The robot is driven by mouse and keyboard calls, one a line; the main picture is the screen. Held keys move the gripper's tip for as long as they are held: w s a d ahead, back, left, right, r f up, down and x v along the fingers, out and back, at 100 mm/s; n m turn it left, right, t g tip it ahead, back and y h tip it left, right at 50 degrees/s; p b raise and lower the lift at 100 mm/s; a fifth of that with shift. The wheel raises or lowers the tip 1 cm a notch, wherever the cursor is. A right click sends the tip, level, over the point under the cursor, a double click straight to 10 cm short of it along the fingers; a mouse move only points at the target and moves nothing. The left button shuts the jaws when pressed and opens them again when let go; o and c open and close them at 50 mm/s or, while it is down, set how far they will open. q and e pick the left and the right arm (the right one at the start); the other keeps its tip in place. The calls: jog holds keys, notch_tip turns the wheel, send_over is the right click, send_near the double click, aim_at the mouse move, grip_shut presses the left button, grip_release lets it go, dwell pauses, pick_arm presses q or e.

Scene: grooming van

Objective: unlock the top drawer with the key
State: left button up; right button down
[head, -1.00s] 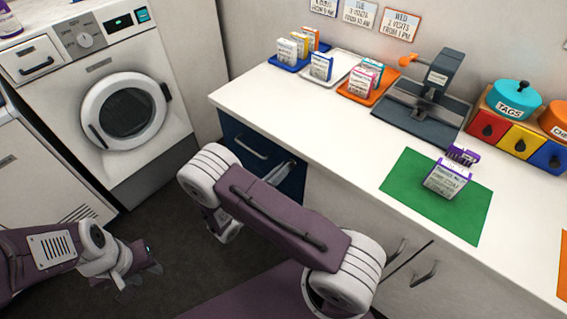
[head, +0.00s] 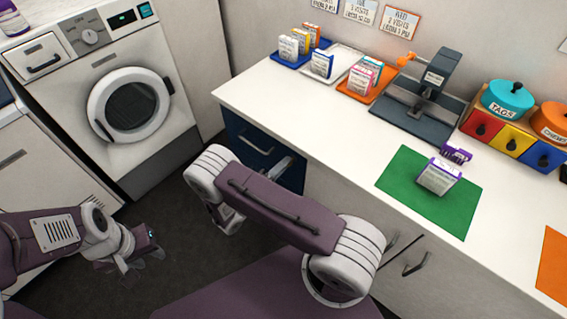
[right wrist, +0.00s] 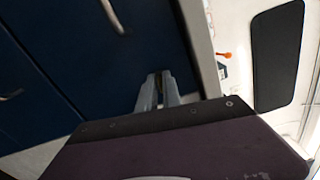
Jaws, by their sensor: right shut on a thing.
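The dark blue top drawer (head: 236,131) with a grey bar handle (head: 248,144) is under the counter's left end. Its front (right wrist: 130,70) also fills much of the right wrist view. My right gripper (right wrist: 158,90) is shut, its fingers pointing at the drawer front near its side edge. A small dark sliver shows between the fingers; I cannot make out the key's shape, or whether it touches or sits in a lock. In the head view my right arm covers part of the drawers. My left gripper (head: 142,258) hangs open and empty at lower left, away from the drawers.
The white counter (head: 330,130) holds small trays with boxes, a grey press (head: 425,95), a green mat (head: 405,190) with a purple-and-white box, and coloured bins. A washing machine (head: 110,90) stands at left. Dark floor lies between it and the drawers.

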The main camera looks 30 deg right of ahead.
jog(key=shift+n, duration=1.1)
jog(key=c, duration=1.5)
grip_release()
jog(key=shift+f, duration=0.1)
jog(key=v, duration=0.9)
jog(key=shift+b, duration=0.3)
